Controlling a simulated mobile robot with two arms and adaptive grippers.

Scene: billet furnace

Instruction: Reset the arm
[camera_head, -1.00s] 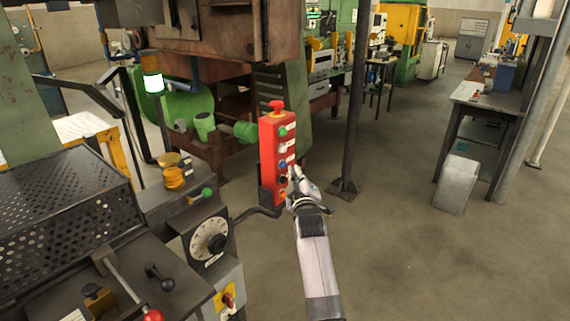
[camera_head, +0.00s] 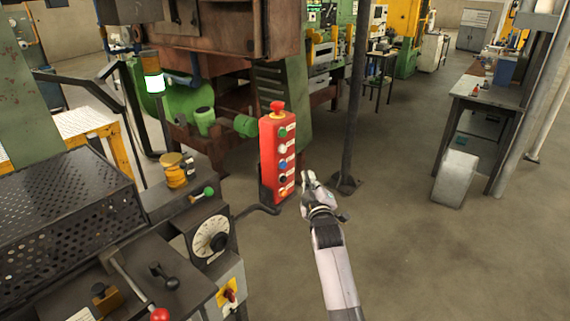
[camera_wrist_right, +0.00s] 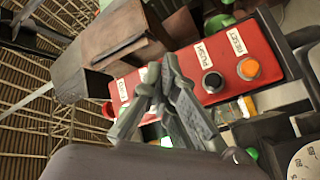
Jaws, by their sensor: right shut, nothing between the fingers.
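My right gripper (camera_head: 310,180) is shut and empty, just right of the red control box (camera_head: 267,160) and apart from it in the head view. The red box stands upright with a red mushroom knob on top and a column of labelled buttons. In the right wrist view my shut fingers (camera_wrist_right: 163,88) appear in front of the red box (camera_wrist_right: 188,62). There an orange button (camera_wrist_right: 248,69) has a label reading RESET, and a black button (camera_wrist_right: 212,82) has a label reading PUSH. The gripper hides part of the box there. My left gripper is not in view.
A machine console with a dial (camera_head: 211,236) and levers stands at the left. A dark post (camera_head: 356,100) rises just behind my right gripper. A workbench (camera_head: 480,92) stands at the right. The floor between is clear.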

